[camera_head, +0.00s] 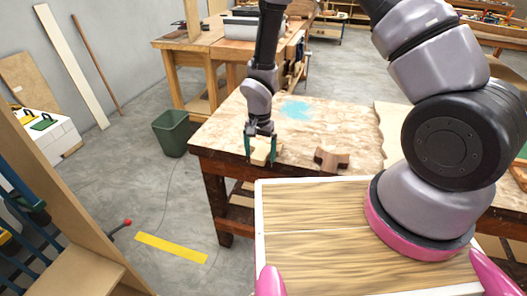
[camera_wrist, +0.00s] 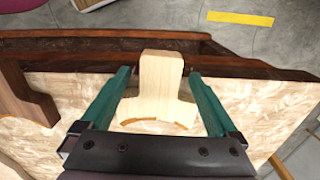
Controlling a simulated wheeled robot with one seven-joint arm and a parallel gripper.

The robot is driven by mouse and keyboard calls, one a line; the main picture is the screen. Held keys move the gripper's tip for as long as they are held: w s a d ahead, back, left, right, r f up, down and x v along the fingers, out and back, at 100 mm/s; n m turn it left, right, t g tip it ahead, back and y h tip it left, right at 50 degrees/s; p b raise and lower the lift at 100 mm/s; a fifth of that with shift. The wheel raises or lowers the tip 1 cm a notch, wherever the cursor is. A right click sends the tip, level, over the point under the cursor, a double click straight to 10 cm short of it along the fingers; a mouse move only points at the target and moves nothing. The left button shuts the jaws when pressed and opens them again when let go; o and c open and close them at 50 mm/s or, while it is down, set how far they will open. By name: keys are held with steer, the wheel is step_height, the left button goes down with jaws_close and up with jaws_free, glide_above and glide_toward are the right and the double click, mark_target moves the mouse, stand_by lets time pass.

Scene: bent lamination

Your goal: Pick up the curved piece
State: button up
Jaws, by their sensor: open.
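A pale wooden piece (camera_head: 261,152) sits at the near left edge of the worktable. In the wrist view this pale piece (camera_wrist: 158,85) has a narrow block-like far end and a wider near end with a curved, brown-edged face. My gripper (camera_wrist: 160,78) points down over it, with one green finger on each side. Small gaps show between the fingers and the piece, so it is not gripped. In the head view my gripper (camera_head: 260,147) partly hides the piece. A darker brown piece with a curved notch (camera_head: 331,158) lies to the right; it also shows at the left of the wrist view (camera_wrist: 28,98).
The worktable (camera_head: 222,135) has a dark edge and a blue paint stain (camera_head: 295,109). A green bin (camera_head: 172,133) stands on the floor to the left. A yellow strip (camera_head: 171,248) lies on the floor. The tabletop between the two pieces is clear.

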steer(key=c, duration=1.5)
steer(key=shift+o, duration=0.2)
steer(key=shift+r, duration=0.1)
